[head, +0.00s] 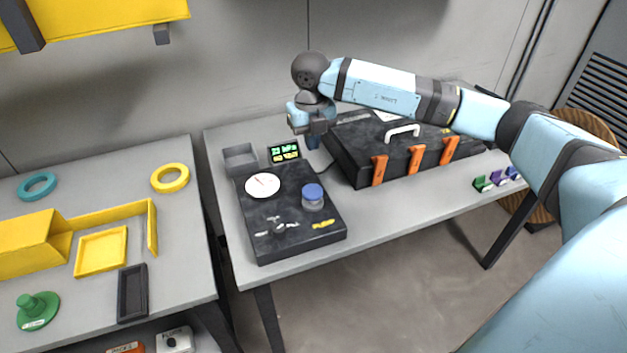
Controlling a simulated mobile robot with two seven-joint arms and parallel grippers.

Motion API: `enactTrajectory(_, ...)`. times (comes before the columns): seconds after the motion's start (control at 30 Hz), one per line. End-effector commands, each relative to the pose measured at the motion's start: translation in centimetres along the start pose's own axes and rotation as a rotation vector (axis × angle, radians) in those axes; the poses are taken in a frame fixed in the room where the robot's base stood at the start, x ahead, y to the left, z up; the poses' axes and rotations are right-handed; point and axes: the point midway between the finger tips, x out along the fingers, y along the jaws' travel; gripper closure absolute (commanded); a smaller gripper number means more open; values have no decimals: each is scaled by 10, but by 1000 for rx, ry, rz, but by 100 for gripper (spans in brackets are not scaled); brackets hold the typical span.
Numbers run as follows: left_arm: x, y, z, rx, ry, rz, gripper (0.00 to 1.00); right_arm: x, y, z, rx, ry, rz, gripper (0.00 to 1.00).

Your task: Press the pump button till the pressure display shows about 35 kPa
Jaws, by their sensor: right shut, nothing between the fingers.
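A black panel box (290,232) lies on the grey table. On it stands a round grey knob with a blue top (313,192), which looks like the pump button. A small pressure display (284,152) with green and yellow text stands at the panel's back edge; it seems to read about 23 kPa, but the text is small. A white dial gauge (262,186) with a red needle sits left of the knob. My right gripper (313,141) points down behind and right of the display, shut and empty, apart from the knob. My left gripper is out of view.
A black case (345,158) with orange latches and a white handle stands right of the panel. A grey open tray (240,159) sits behind the panel's left. A left table (190,262) holds yellow trays, rings and a green knob. Small coloured pieces lie at the right edge.

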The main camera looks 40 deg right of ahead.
Motion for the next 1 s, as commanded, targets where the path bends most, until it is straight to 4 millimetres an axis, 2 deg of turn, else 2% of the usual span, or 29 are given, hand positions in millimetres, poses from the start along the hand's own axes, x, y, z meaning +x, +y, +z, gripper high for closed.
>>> enactTrajectory(0.27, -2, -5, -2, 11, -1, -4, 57, 10, 0, 0, 0, 1, 0, 100)
enactTrajectory(0.47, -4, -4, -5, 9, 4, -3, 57, 45, 0, 0, 0, 3, -1, 100)
enactTrajectory(0.7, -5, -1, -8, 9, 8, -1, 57, 96, 0, 0, 1, 4, -1, 100)
enactTrajectory(0.83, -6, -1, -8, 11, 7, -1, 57, 118, 0, 0, 0, 2, -1, 100)
enactTrajectory(1.0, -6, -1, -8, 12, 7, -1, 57, 135, 0, 0, 0, 1, 0, 100)
